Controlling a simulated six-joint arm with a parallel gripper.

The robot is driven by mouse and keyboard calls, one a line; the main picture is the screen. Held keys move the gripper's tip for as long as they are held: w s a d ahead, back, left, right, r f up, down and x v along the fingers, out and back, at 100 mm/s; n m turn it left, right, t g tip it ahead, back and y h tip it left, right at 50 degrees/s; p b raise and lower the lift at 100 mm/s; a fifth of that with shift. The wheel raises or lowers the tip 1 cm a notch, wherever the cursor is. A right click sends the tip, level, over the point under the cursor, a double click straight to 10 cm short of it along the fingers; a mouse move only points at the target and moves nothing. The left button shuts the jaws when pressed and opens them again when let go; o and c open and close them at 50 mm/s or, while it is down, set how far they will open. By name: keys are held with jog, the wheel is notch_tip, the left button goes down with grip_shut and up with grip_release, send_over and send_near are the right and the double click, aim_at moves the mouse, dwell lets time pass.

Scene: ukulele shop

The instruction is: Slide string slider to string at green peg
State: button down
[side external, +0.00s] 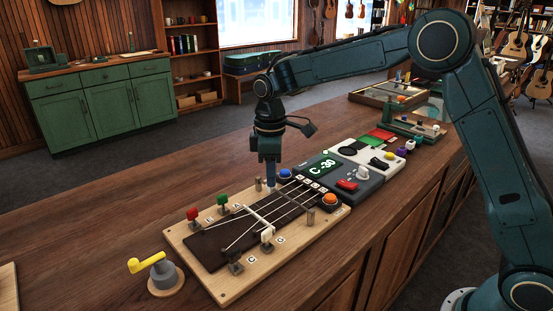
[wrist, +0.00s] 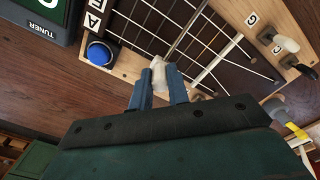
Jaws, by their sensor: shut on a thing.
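The wooden string board (side external: 330,222) lies on the counter with a dark fretted panel and several strings. The green peg (side external: 222,200) stands on its far-left edge, beside the red peg (side external: 193,214). My gripper (side external: 271,186) points down at the board's far edge, right of the green peg and close to the blue button (side external: 285,174). In the wrist view my gripper (wrist: 158,88) is shut on a small white piece, seemingly the string slider (wrist: 158,73), beside the outer strings. Whether it touches a string, and which one, I cannot tell.
The tuner (side external: 325,168) reads "C -30" and stands right of the board. A white peg (side external: 267,234) and an orange button (side external: 330,199) are on the near side. A yellow-handled crank (side external: 150,264) stands at the left. The counter's left part is mostly clear.

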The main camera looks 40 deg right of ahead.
jog(key=c, duration=1.6)
grip_release()
jog(key=shift+w, duration=0.25)
jog(key=shift+o, duration=1.3)
jog(key=shift+s, duration=0.1)
jog(key=shift+r, duration=0.1)
notch_tip(320, 180, up, 14)
